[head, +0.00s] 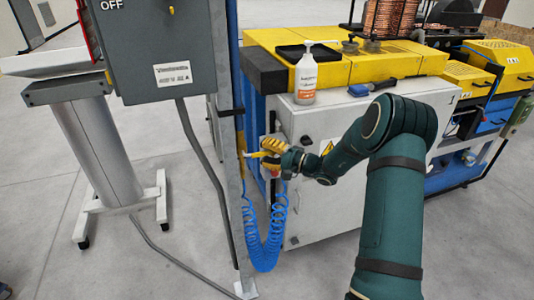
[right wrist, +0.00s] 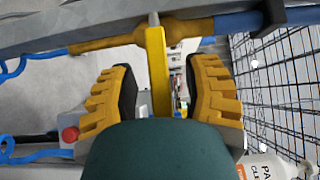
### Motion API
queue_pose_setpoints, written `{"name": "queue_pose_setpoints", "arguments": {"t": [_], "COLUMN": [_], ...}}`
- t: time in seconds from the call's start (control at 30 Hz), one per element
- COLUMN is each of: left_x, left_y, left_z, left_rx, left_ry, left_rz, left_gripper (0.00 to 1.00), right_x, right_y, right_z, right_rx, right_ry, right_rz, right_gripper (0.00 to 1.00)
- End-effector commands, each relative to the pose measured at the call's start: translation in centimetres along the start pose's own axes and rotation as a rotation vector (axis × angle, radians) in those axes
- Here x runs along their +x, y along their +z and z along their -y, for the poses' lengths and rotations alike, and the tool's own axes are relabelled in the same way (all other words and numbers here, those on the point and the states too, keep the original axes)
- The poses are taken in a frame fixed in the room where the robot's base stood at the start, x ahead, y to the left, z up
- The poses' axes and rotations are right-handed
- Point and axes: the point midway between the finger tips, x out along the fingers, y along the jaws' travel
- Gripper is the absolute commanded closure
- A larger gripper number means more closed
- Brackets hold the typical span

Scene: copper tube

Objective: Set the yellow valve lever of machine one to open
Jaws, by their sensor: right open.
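The yellow valve lever (right wrist: 158,72) stands between the two yellow fingers of my right gripper (right wrist: 160,80) in the right wrist view. The fingers are open, with a gap on each side of the lever. The lever crosses a brass-coloured pipe fitting (right wrist: 110,41) on a grey post. In the head view my right gripper (head: 262,152) is at the post, beside machine one (head: 350,130), and the lever (head: 249,155) shows only as a small strip at the fingers. My left gripper is not in view.
A blue coiled hose (head: 262,245) hangs under the gripper. A grey switch box (head: 160,50) is left of the post (head: 228,190). A pump bottle (head: 306,80) and a blue-handled brush (head: 372,87) are on the machine. A red button (right wrist: 70,134) is near the left finger.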

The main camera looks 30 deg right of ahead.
Motion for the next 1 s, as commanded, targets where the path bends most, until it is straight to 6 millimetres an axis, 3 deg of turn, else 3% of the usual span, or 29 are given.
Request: {"name": "queue_pose_setpoints", "arguments": {"t": [0.07,0.1,0.2,0.67,1.0], "left_x": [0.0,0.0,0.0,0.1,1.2], "left_y": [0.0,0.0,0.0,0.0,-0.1], "left_z": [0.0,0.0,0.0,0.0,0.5], "left_rx": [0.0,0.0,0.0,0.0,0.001], "left_ry": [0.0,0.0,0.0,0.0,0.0], "left_rz": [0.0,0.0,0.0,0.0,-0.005], "left_gripper": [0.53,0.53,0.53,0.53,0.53], "right_x": [0.0,0.0,0.0,0.1,1.1], "right_y": [0.0,0.0,0.0,0.0,-0.5], "right_z": [0.0,0.0,0.0,0.2,1.4], "right_rx": [0.0,0.0,0.0,-0.01,-0.126], "right_ry": [0.0,0.0,0.0,0.006,0.115], "right_rz": [0.0,0.0,0.0,0.001,0.002], "right_gripper": [0.56,0.7,1.0,1.0,1.0]}}
